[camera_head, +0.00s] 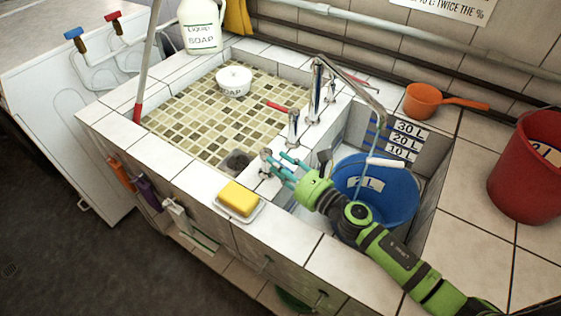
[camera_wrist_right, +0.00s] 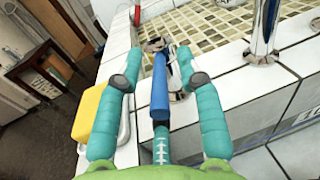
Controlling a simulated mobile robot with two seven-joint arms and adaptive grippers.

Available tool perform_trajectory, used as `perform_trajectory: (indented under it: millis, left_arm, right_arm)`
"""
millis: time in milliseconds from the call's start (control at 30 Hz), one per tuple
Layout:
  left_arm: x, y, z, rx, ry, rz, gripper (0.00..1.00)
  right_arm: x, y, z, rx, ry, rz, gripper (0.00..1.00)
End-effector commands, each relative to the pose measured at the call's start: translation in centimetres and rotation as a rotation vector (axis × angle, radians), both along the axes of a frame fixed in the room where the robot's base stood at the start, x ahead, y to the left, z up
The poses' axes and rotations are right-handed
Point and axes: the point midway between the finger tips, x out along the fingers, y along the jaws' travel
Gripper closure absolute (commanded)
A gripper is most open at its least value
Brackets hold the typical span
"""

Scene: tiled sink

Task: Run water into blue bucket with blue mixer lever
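The blue bucket (camera_head: 401,200) stands in the deep right basin, partly behind my right arm. In the right wrist view the blue mixer lever (camera_wrist_right: 160,88) points back between the fingers of the right gripper (camera_wrist_right: 160,68). The fingers are open, with gaps on both sides of the lever. In the head view the lever is hard to make out among the fingers. My left gripper is not in view.
A yellow sponge (camera_head: 238,197) lies on a white dish (camera_head: 244,214) close to the right gripper. A red lever (camera_head: 277,106) and chrome tap (camera_head: 293,128) stand behind it. An orange scoop (camera_head: 422,101) and red bucket (camera_head: 522,173) are to the right.

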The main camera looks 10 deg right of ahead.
Motion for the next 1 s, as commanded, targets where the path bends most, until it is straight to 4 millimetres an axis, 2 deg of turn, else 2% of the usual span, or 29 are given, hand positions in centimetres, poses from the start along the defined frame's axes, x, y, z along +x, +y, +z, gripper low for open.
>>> perform_trajectory:
  millis: [267, 300, 400, 633, 900, 1000]
  left_arm:
    - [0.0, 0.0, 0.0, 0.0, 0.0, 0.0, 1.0]
    - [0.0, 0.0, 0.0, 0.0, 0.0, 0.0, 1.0]
    - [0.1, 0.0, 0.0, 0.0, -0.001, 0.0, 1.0]
    - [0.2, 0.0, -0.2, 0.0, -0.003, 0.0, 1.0]
    - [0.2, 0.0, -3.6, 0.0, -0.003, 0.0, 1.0]
    - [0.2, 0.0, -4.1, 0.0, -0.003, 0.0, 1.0]
  right_arm:
    - [0.3, 0.2, -0.1, 0.001, 0.001, 0.001, 0.63]
    - [0.2, 0.2, 0.0, 0.001, 0.001, 0.001, 0.67]
    - [0.2, 0.2, 0.0, 0.001, 0.001, 0.001, 1.0]
    - [0.3, 0.1, -0.1, 0.0, -0.002, 0.007, 1.0]
    - [0.9, -0.5, -0.4, -0.001, -0.008, 0.164, 1.0]
    - [1.0, -0.6, -0.2, 0.001, -0.004, 0.199, 1.0]
